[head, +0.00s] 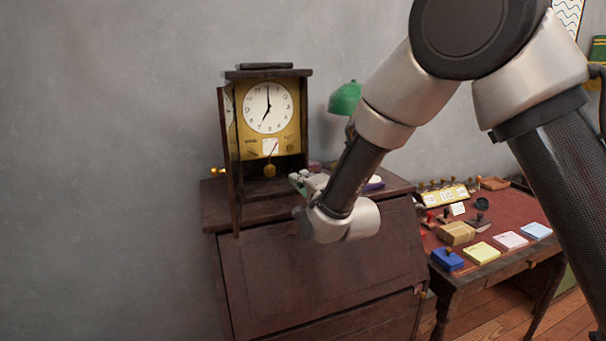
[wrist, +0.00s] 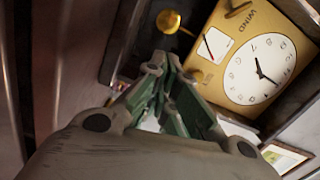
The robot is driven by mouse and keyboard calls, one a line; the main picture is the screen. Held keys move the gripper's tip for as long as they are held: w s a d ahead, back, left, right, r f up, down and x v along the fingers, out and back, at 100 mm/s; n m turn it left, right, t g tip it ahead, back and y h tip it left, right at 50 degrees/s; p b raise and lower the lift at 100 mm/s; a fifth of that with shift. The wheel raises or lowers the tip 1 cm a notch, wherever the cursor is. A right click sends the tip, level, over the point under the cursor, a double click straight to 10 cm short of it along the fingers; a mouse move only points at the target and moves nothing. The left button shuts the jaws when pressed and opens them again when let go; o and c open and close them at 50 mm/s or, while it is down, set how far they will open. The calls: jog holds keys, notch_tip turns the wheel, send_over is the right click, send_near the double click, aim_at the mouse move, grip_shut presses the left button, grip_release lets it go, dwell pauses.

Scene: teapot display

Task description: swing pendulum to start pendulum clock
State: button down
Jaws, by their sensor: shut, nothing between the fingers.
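The pendulum clock (head: 268,140) stands on the brown slant-front desk, with a brass face plate and a white dial (head: 267,107). Its narrow door (head: 231,160) is swung open at the left. The brass pendulum bob (head: 270,170) hangs below the dial in the open case. In the wrist view the bob (wrist: 168,21) shows at the upper left of the brass plate (wrist: 219,38), apart from my fingers. My gripper (head: 297,178) is shut and empty, just right of the bob in the head view. Its closed fingertips (wrist: 162,62) point toward the case.
The desk (head: 320,265) carries the clock. A green lamp (head: 345,98) stands behind my arm. At the right, a red-topped table (head: 500,215) holds a parcel (head: 455,233), stamps and paper pads. The wall at the left is bare.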

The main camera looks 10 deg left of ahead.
aim_at(270, 171)
jog(key=x, duration=0.8)
jog(key=shift+w, duration=0.25)
